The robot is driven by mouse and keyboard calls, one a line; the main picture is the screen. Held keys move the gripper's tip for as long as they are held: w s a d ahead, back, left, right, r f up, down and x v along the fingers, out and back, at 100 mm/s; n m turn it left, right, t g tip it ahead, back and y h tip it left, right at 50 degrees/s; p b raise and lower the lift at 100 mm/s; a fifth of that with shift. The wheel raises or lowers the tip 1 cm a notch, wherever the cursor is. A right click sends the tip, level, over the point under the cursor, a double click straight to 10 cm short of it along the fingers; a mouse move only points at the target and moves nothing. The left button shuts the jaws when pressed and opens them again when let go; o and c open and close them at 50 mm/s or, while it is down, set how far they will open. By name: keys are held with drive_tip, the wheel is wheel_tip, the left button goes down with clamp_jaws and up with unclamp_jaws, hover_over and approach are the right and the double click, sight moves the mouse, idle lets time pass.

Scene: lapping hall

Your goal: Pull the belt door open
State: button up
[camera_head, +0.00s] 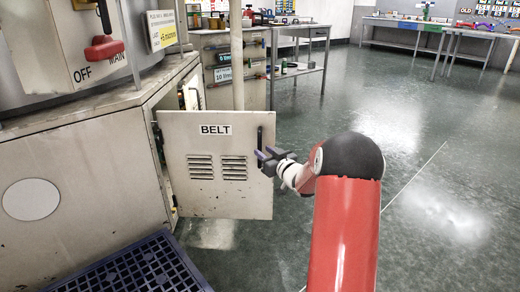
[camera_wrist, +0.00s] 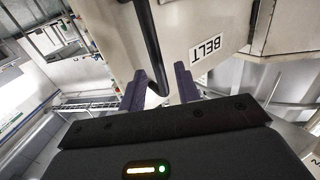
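The belt door (camera_head: 205,190) is a pale metal panel with a BELT label and two sets of louvres. It stands swung out from the machine cabinet (camera_head: 85,190), with part of the opening showing behind it. Its dark bar handle (camera_head: 260,137) is upright near the door's right edge. My gripper (camera_head: 265,158) is at the lower part of this handle. In the wrist view, the handle (camera_wrist: 149,45) runs down between the two fingers of my gripper (camera_wrist: 160,88). The fingers are apart, with gaps beside the bar. The door (camera_wrist: 200,25) also fills the upper middle there.
A blue slatted pallet or mat (camera_head: 140,268) lies on the floor at the cabinet's front. A red OFF/MAIN switch handle (camera_head: 103,48) is above the cabinet. A small metal table (camera_head: 300,70) stands behind the door. Open green floor (camera_head: 440,150) lies to the right.

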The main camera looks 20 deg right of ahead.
drive_tip(key=shift+s+d, duration=0.15)
drive_tip(key=shift+s, duration=1.65)
drive_tip(key=s+a+r+m+g+h+p, duration=0.1)
drive_tip(key=s+a+r+g+h+p, duration=0.15)
drive_tip(key=s+a+r, duration=0.35)
drive_tip(key=s+a+r+m+g+h+p, duration=0.1)
drive_tip(key=s+a+r+g+h+p, duration=0.2)
drive_tip(key=r, duration=0.5)
drive_tip(key=s+a+r+g+y+p, duration=0.1)
drive_tip(key=s+a+g+p, duration=0.2)
drive_tip(key=s, duration=1.1)
drive_tip(key=s+a+g+y+p, duration=0.2)
drive_tip(key=s+a, duration=0.7)
drive_tip(key=s, duration=0.6)
drive_tip(key=shift+s+a+r+g+p, duration=0.15)
drive_tip(key=shift+a+r+g+p, duration=0.25)
drive_tip(key=shift+g+p, duration=0.35)
